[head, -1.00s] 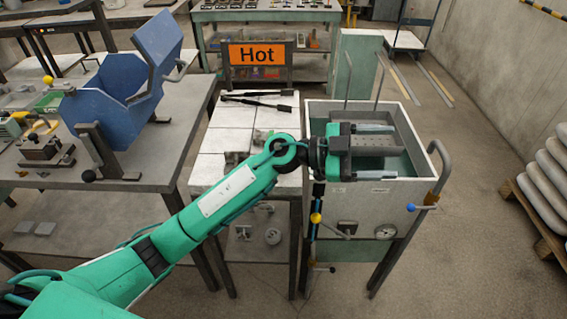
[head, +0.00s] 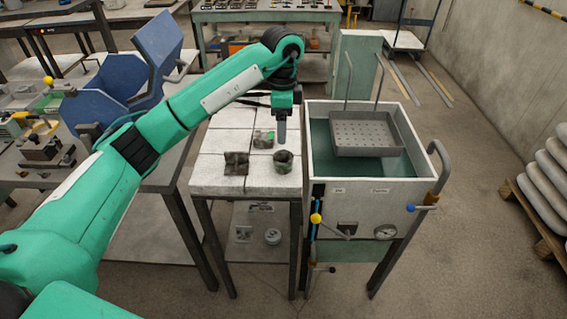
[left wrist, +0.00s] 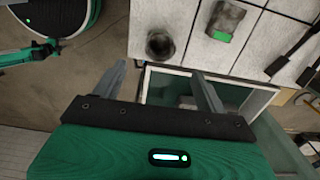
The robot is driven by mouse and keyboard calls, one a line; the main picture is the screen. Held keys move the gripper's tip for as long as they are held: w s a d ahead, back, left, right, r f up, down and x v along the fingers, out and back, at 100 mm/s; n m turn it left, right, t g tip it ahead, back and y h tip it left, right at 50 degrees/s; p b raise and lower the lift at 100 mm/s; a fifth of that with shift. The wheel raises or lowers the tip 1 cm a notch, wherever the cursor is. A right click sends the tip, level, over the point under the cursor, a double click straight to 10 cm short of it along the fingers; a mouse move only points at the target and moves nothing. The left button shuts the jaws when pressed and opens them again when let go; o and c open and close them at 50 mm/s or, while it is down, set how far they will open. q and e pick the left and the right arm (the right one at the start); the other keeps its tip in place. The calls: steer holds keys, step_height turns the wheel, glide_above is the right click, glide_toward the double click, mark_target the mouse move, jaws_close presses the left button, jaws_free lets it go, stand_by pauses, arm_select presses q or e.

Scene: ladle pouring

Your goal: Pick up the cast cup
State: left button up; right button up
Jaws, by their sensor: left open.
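The cast cup (head: 284,162) is a small dark grey, round, open-topped cup. It stands upright on the white-tiled table near its right edge. In the left wrist view the cup (left wrist: 160,46) shows beyond the fingertips, roughly midway between them. My left gripper (head: 281,140) points down over the table, its fingers close above the cup in the head view. In the left wrist view the left gripper (left wrist: 158,70) has its fingers spread with nothing between them. My right gripper is not in view.
Two dark mold blocks (head: 236,163) (head: 263,139) sit on the tiles beside the cup. The water tank (head: 365,194) with a perforated basket (head: 365,133) stands directly right. A blue tilting furnace (head: 110,92) is at left. Black tongs (left wrist: 294,50) lie on the tiles.

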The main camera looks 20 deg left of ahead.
arm_select(q)
glide_above(283, 157)
steer(key=s, duration=0.2)
steer(key=f, duration=0.4)
steer(key=f+p, duration=0.1)
steer(key=f, duration=0.2)
steer(key=shift+s+d+f, duration=0.1)
steer(key=shift+d, duration=0.2)
step_height(283, 157, down, 4)
steer(key=shift+f+p, duration=0.2)
steer(key=shift+p, duration=0.3)
steer(key=shift+d+f, duration=0.1)
steer(key=shift+f, duration=0.1)
steer(key=c, duration=0.9)
steer(key=shift+c, duration=0.8)
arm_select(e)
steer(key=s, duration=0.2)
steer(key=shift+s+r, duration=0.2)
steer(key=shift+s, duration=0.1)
arm_select(q)
steer(key=shift+r, duration=0.1)
